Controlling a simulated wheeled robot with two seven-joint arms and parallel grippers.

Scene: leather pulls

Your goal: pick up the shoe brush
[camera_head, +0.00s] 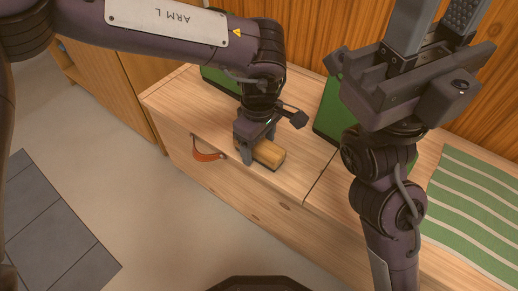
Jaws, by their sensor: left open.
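The shoe brush (269,154), a yellowish wooden block, lies on the wooden cabinet top near its front edge. My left gripper (259,146) points down over it and is open. One finger is at the brush's front left and the other is behind it; I cannot tell whether they touch it. The gripper hides part of the brush. My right gripper (435,22) is raised at the upper right, pointing up, with its fingers apart and nothing seen between them. Its fingertips reach the picture's top edge.
A brown leather pull (207,150) hangs on the cabinet front (240,195). Green objects (329,112) stand at the back, partly hidden by my arms. A green striped cloth (475,205) lies at the right. Grey tiles (50,225) are on the floor at left.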

